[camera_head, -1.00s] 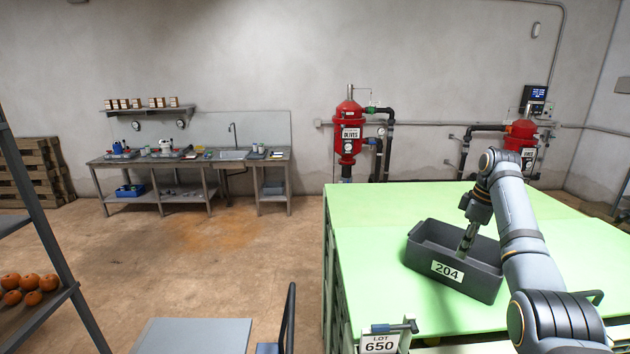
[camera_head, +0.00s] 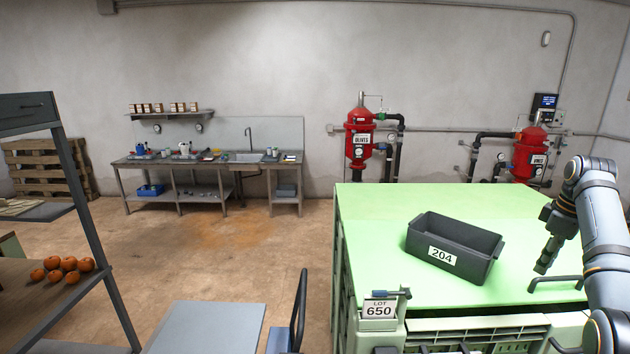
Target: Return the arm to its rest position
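My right arm comes in from the right edge, over the green-topped bench (camera_head: 370,240). My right gripper (camera_head: 541,268) points down in the air to the right of the grey bin marked 204 (camera_head: 428,262), apart from it. Its fingers are dark and seen side-on, so I cannot tell whether they are open or shut. The bin stands on the green top, and its inside is mostly hidden by its front wall. My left gripper is not in view.
A holder with a "LOT 650" sign (camera_head: 380,308) stands at the bench's front edge. A cart (camera_head: 205,328) is left of the bench. A shelf rack with oranges (camera_head: 62,268) is at far left. Red filter tanks (camera_head: 359,140) stand behind. Open floor lies in the middle.

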